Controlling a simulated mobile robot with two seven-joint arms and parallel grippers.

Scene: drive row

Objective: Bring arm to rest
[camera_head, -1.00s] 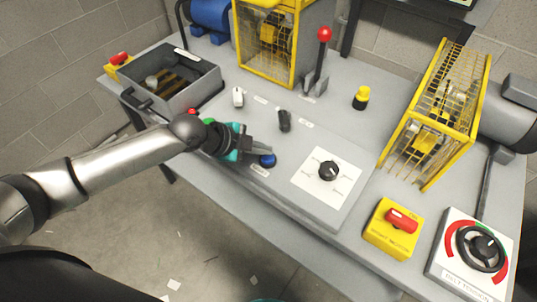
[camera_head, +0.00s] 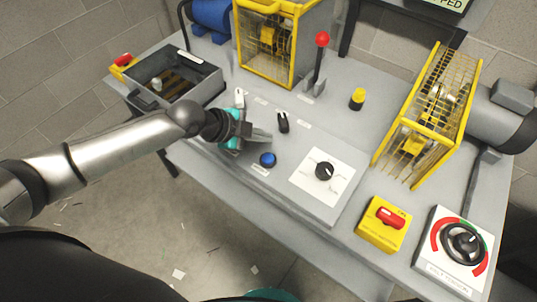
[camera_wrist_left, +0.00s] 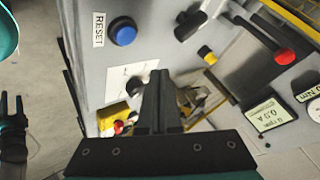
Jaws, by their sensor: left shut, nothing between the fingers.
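My left arm reaches in from the left in the head view. Its gripper (camera_head: 262,137) is shut and empty. It hovers over the grey control panel (camera_head: 300,118), above and left of the blue button (camera_head: 267,160) and near a black knob (camera_head: 283,122). In the left wrist view the shut fingers (camera_wrist_left: 160,78) point toward the panel, and the blue button, labelled RESET, shows at upper left (camera_wrist_left: 123,33). I cannot tell the exact gap between fingers and panel.
A white-plated dial (camera_head: 324,171), a yellow box with a red switch (camera_head: 389,217) and a belt tension wheel (camera_head: 461,243) lie to the right. Yellow cages (camera_head: 432,110) and a red-knobbed lever (camera_head: 321,40) stand up. An open grey box (camera_head: 205,91) sits at left.

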